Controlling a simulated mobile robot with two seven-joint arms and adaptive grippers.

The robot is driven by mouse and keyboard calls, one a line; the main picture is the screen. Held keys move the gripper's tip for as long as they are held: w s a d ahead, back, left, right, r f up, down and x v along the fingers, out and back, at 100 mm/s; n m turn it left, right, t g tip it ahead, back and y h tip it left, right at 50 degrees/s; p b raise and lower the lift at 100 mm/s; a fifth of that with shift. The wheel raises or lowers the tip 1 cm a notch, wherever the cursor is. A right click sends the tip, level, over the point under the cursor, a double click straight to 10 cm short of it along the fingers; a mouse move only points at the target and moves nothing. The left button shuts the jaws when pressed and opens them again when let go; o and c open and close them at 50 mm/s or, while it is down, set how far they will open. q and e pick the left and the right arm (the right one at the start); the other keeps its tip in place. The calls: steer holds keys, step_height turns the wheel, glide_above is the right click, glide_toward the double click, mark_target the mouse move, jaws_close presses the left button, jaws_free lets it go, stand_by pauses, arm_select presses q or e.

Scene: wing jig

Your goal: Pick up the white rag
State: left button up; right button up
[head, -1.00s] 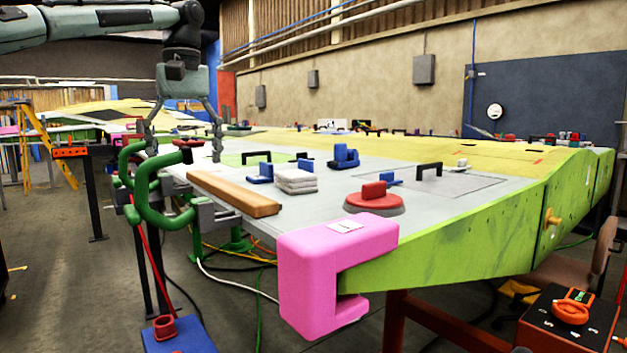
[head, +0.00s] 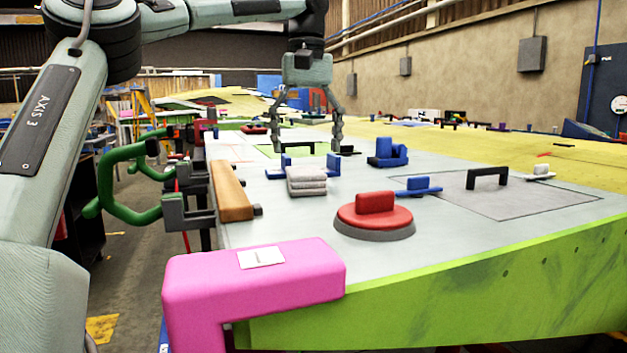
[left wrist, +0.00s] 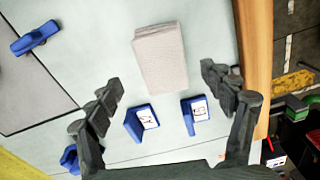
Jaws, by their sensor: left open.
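The white rag (head: 306,181) is a folded, layered pad lying flat on the grey wing panel (head: 290,220), right of a wooden block. My left gripper (head: 308,148) points down with its fingers spread, behind the rag in the head view and above the panel. Nothing is between its fingers. In the left wrist view the rag (left wrist: 160,57) lies ahead of the open left gripper (left wrist: 162,80), roughly centred between the fingertips and apart from them. My right gripper is not in view.
Blue brackets (left wrist: 140,122) stand beside the rag. A red round-based tool (head: 375,212), a small blue part (head: 418,186) and a black handle (head: 486,177) are to the right. The wooden block (head: 231,190), green clamp (head: 125,175) and pink block (head: 255,285) line the near edges.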

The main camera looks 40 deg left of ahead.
mark_target(305, 171)
arm_select(q)
steer(key=f, duration=0.4)
steer(key=shift+s+a+f, duration=0.15)
steer(key=shift+a+f, duration=0.05)
steer(key=shift+f, duration=0.75)
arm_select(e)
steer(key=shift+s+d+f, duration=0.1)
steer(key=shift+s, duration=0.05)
arm_select(q)
steer(key=shift+c, duration=0.8)
steer(key=c, duration=1.1)
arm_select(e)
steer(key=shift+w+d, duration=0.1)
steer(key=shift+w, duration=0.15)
arm_select(q)
steer(key=shift+r, duration=0.15)
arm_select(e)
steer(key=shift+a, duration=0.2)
